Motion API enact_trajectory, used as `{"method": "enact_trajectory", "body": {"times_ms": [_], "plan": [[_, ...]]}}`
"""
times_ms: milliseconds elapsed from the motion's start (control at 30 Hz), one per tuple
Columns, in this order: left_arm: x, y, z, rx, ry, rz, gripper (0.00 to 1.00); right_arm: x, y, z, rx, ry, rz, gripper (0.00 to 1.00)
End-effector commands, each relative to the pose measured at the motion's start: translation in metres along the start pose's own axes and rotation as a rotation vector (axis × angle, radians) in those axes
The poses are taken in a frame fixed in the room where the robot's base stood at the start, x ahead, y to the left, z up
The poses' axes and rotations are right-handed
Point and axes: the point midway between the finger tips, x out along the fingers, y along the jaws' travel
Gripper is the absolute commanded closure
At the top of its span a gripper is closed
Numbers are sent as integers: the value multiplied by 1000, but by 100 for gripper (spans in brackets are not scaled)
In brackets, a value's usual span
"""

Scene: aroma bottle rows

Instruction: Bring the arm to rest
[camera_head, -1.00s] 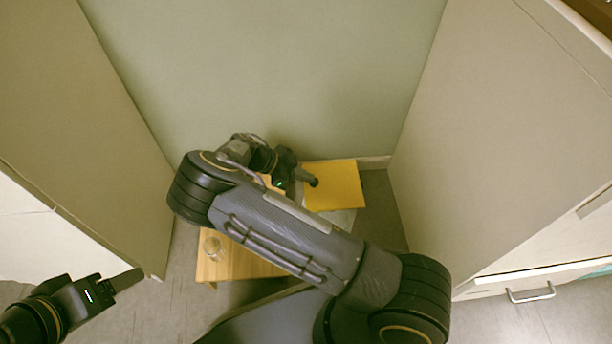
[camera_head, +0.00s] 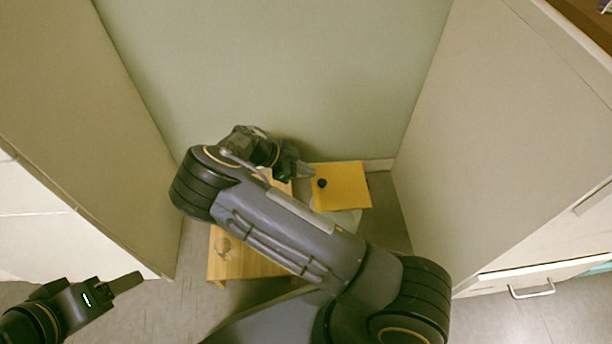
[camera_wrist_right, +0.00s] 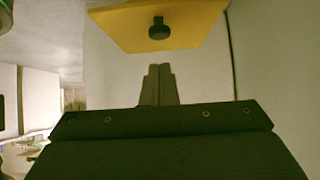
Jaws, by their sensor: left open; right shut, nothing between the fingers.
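My right arm crosses the middle of the head view, and its gripper (camera_head: 304,171) is at the far end, beside a yellow board (camera_head: 348,184). In the right wrist view the two fingers of the right gripper (camera_wrist_right: 158,74) are together with nothing between them. The yellow board (camera_wrist_right: 190,22) with a dark round knob (camera_wrist_right: 158,30) is just beyond the fingertips, apart from them. My left gripper (camera_head: 128,283) is at the lower left, over the floor, and appears empty; the gap between its fingers is hard to see.
A low wooden table (camera_head: 238,264) stands under my right arm, partly hidden by it. Tall pale panels flank both sides, with a green-grey wall behind. A drawer handle (camera_head: 532,290) is at the right.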

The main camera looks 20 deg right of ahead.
Motion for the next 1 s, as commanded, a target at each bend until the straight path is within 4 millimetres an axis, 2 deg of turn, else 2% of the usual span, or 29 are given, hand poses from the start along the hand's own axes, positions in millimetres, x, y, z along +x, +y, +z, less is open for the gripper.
{"method": "enact_trajectory", "body": {"times_ms": [33, 100, 300, 433, 667, 767, 867, 1000], "plan": [[-4, 2, -2, 0, -1, 0, 34, -14, 0, 8, -8, -1, -6, 100], [-7, 4, -3, 0, -2, 0, 34, -28, 0, 16, -6, 0, -5, 100], [-12, 6, -6, 0, -2, 0, 34, -60, 0, 34, -4, 1, -3, 100], [-14, 7, -6, 0, -2, 0, 34, -71, 0, 40, -4, 2, -3, 100], [-14, 7, -7, 0, -2, 0, 34, -75, 0, 41, -5, -2, 3, 100], [-14, 7, -7, 0, -2, 0, 34, -74, 0, 30, -30, -46, 38, 100], [-14, 7, -7, 0, -2, 0, 34, -71, 2, 6, -99, -153, 107, 100], [-14, 7, -7, 0, -1, 0, 34, -68, 14, -36, -258, -391, 187, 100]]}}
